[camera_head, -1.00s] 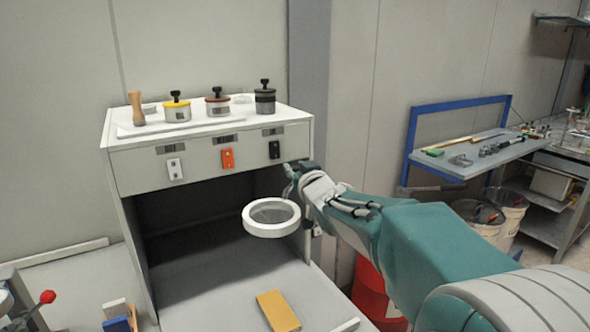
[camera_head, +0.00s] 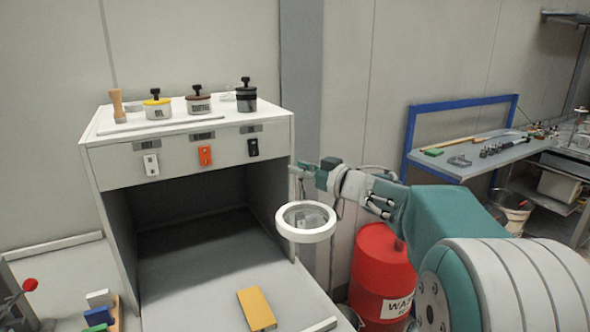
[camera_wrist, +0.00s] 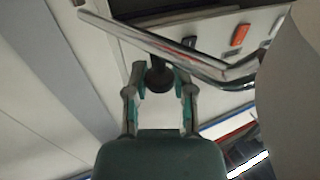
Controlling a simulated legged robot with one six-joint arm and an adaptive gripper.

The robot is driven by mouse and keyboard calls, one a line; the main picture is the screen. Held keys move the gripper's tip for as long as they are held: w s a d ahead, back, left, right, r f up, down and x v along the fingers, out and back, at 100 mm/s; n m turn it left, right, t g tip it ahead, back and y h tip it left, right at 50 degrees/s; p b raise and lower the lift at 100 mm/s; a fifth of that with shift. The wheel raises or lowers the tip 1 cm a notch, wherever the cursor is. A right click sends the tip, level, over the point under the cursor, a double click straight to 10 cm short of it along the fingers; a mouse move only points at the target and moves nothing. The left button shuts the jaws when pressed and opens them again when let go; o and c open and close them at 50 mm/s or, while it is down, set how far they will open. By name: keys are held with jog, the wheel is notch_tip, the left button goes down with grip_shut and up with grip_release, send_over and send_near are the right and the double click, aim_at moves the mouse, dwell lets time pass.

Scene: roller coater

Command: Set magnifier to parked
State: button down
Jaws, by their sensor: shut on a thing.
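The magnifier (camera_head: 306,235) is a round lens in a thick white ring. In the head view it hangs over the right side of the white cabinet's bay, below my gripper (camera_head: 305,171). In the wrist view my gripper's fingers (camera_wrist: 161,80) are closed about a dark knob (camera_wrist: 157,78). The magnifier's shiny metal arm (camera_wrist: 160,45) runs across just beyond the fingers. A large pale rounded shape fills the right edge there, apparently the magnifier's ring. The grip itself is too small to make out in the head view.
The white cabinet (camera_head: 118,160) carries lidded pots and a wooden-handled tool on top, with white, orange and black switches on its front. A yellow block (camera_head: 257,309) lies on its lower surface. A red drum (camera_head: 381,265) stands at right, near my arm.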

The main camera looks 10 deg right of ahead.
jog(key=d+n+g+y, duration=0.4)
jog(key=d+g, duration=0.1)
jog(key=shift+w+n+y, duration=0.15)
jog(key=shift+n+y, duration=0.15)
jog(key=shift+y, duration=0.1)
jog(key=shift+g, duration=0.3)
jog(key=shift+c, duration=2.3)
grip_release()
jog(key=shift+d, duration=0.2)
jog(key=v, duration=1.2)
jog(key=shift+f, duration=0.2)
